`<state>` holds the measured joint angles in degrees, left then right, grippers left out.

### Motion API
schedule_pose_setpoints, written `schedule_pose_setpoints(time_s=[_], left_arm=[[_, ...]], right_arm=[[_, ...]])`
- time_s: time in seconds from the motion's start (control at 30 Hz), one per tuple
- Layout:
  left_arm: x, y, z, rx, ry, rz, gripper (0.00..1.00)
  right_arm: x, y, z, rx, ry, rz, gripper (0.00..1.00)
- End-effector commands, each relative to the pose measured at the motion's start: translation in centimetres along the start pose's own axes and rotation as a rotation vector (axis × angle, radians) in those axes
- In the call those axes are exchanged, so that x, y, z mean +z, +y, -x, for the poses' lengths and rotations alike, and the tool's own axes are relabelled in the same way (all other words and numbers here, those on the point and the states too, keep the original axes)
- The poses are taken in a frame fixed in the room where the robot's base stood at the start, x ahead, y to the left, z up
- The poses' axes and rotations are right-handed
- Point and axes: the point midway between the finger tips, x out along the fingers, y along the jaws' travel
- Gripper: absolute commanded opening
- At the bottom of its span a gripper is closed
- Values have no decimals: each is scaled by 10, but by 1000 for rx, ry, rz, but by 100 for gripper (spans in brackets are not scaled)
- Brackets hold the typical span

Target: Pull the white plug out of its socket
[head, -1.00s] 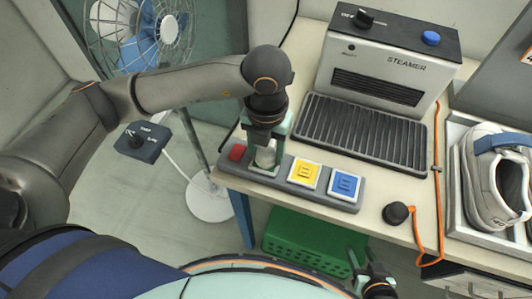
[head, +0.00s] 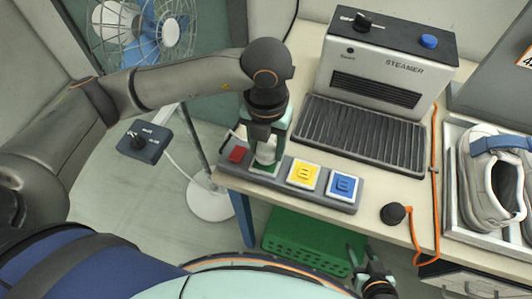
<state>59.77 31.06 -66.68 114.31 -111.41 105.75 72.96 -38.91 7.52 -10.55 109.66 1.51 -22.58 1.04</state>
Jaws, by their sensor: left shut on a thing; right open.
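The white plug (head: 266,153) stands at the left part of a grey power strip (head: 336,202) on the table's front left edge. My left gripper (head: 265,158) comes down from above and is shut on the white plug, with a finger on each side. The fingers hide much of the plug, and I cannot tell whether it is still seated in its socket. My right gripper (head: 366,268) is open and empty, low in the view in front of the table.
A yellow plug (head: 304,173) and a blue plug (head: 344,186) sit beside the white one; a red switch (head: 236,154) is left. A steamer (head: 385,75) with a ribbed plate stands behind. A shoe (head: 492,180) lies right, a green crate (head: 310,240) below, a fan (head: 140,30) back left.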

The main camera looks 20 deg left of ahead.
Motion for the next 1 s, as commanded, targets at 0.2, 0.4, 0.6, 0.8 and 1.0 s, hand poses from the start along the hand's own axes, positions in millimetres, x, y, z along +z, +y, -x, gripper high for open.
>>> schedule_pose_setpoints(time_s=[0.2, 0.4, 0.6, 0.8, 1.0], left_arm=[[0, 0, 10, -1, 0, -1, 0], [0, 0, 18, 0, 0, -1, 0], [0, 0, 26, 0, 0, -1, 0], [0, 0, 34, 0, -1, 0, 0], [0, 0, 39, 0, 0, 0, 0]], right_arm=[[-5, 0, 4, 0, 0, 0, 50], [-8, -1, 8, 0, 0, 0, 50], [-12, -1, 11, 0, 0, 0, 50], [-15, -1, 14, 0, 0, 0, 50], [-17, -1, 15, 0, 0, 0, 50]])
